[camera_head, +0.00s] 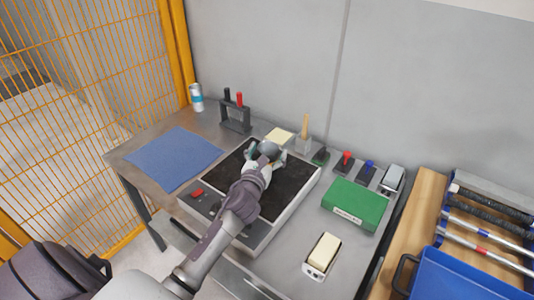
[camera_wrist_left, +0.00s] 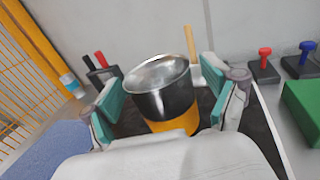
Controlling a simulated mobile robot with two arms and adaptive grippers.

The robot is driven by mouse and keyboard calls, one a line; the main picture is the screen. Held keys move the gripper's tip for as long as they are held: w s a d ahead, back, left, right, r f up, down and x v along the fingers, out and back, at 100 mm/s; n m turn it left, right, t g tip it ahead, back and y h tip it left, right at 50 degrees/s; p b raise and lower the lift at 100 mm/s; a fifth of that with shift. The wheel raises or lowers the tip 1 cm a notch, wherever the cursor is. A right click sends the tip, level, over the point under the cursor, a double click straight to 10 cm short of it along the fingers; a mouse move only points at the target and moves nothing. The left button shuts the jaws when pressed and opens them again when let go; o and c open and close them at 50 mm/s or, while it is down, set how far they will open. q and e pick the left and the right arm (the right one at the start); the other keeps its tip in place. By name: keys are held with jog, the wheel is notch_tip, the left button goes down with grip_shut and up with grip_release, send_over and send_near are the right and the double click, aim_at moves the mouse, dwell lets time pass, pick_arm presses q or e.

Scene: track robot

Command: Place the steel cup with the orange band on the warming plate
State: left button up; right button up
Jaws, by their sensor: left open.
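The steel cup with the orange band (camera_wrist_left: 165,95) stands between the fingers of my left gripper (camera_wrist_left: 167,98) in the left wrist view. Its shiny rim faces up and the orange band is low on its side. The fingers are open, one on each side of the cup, with a visible gap on the right. In the head view the cup (camera_head: 268,149) is a small grey shape at my left gripper (camera_head: 267,157), over the warming plate (camera_head: 294,190). The plate has a dark top and a pale body. The cup's base is hidden by the gripper. My right gripper is out of view.
A blue cloth (camera_head: 172,158) lies left of the plate. A green box (camera_head: 354,204), a cream block (camera_head: 323,252) and red and blue handled stamps (camera_head: 344,163) are to the right. A tool rack (camera_head: 236,117) and a can (camera_head: 196,97) stand behind. Yellow fencing (camera_head: 95,75) borders the left.

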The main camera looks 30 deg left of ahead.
pick_arm(q)
jog(key=shift+r, duration=0.2)
jog(key=v, duration=1.2)
jog(key=shift+b, duration=0.45)
jog(key=shift+s+f, duration=0.1)
